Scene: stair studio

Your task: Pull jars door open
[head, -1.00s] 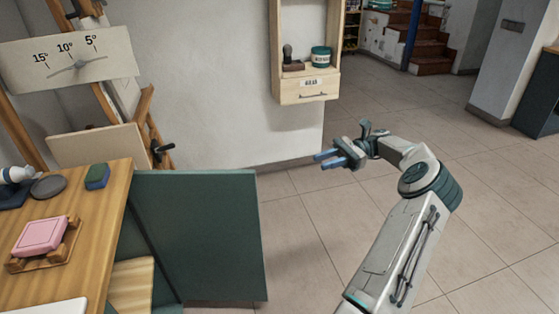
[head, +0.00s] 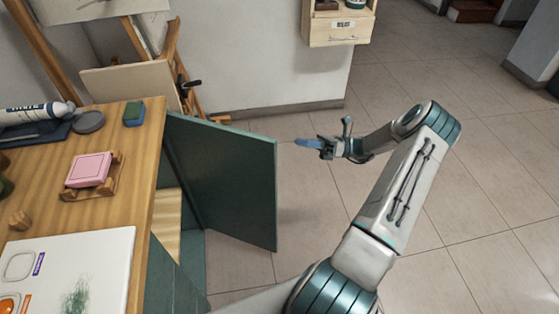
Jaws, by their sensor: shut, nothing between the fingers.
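A dark green cabinet door (head: 232,182) stands swung out from the front of the wooden-topped cabinet (head: 150,180). Part of the cabinet's inside, with a light wooden surface (head: 167,235), shows beside it. No label on this door is visible, so I cannot tell whether it is the jars door. My gripper (head: 300,143) is shut and empty, with blue fingers pointing left. In the picture its tips are just right of the door's upper outer corner. I cannot tell whether they touch the door.
On the worktop are a pink block on a wooden rack (head: 90,171), a green sponge (head: 134,113), a grey disc (head: 89,122) and a white board (head: 75,275). An easel (head: 172,70) stands behind. A wall box (head: 340,28) hangs beyond. Floor to the right is clear.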

